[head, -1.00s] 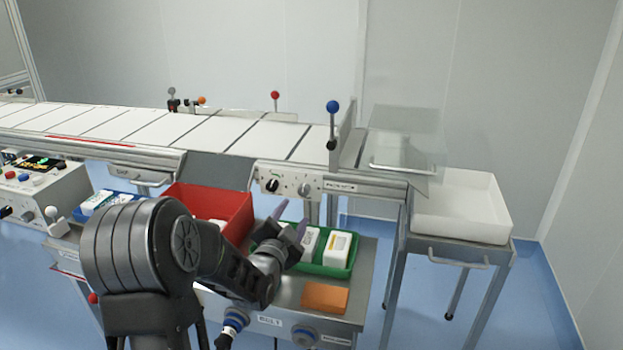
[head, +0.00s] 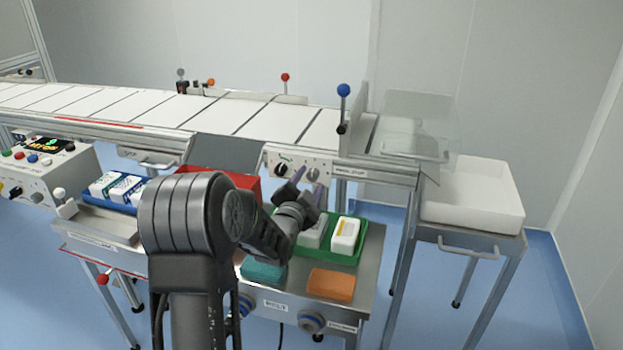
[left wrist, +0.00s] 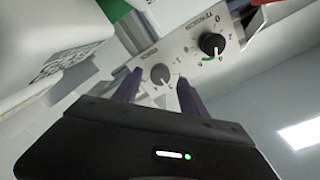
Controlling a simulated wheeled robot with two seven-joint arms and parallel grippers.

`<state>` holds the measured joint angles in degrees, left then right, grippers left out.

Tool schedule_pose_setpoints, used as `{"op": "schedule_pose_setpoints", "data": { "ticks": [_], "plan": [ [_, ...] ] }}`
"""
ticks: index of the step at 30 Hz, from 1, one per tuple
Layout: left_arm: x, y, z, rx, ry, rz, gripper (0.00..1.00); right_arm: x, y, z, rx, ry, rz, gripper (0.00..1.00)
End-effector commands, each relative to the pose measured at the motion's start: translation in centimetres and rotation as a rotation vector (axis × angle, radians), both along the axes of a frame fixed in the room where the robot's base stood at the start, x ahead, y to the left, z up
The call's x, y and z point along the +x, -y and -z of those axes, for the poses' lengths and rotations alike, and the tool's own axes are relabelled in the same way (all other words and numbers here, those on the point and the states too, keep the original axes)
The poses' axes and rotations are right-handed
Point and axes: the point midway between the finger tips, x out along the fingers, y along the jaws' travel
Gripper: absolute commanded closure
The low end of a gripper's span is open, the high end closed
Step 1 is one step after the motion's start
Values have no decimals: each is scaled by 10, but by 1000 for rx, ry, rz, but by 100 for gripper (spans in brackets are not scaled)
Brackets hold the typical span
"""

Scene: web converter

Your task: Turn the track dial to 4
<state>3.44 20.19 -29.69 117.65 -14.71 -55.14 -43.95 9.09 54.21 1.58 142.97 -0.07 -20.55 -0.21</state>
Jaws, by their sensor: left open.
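The control panel (head: 297,158) is a light plate under the conveyor's front edge, with a black dial (head: 282,170) and a grey dial (head: 313,174). In the left wrist view the black dial (left wrist: 212,44) has "TENSION" lettering and a number scale. The grey dial (left wrist: 160,74) has a pale pointer mark and numbers around it; its lettering is too small to read surely. My left gripper (head: 308,184) is open in front of the grey dial. Its purple fingers (left wrist: 160,86) show on either side of that dial; I cannot tell whether they touch it.
Below the gripper are a green tray (head: 349,258) with white boxes, a teal block (head: 263,270) and an orange block (head: 331,284). A red bin (head: 245,181) is partly behind my arm. A blue-knobbed lever (head: 343,91) and a white tray (head: 470,215) are to the right.

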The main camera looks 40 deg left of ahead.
Motion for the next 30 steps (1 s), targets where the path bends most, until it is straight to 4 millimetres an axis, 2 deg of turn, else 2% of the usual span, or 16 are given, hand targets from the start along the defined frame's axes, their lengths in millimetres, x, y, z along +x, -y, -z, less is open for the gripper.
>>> {"op": "schedule_pose_setpoints", "data": {
  "ticks": [3,6,14,30],
  "plan": [
    [14,-5,1,1,0,0,50,0,0,0,0,0,0,64],
    [20,-7,1,0,-1,0,50,0,0,0,0,0,0,64],
    [21,-8,0,0,-1,-1,50,0,0,0,0,0,0,64],
    [21,-7,0,0,0,0,93,0,0,0,0,0,0,64]
  ]
}}
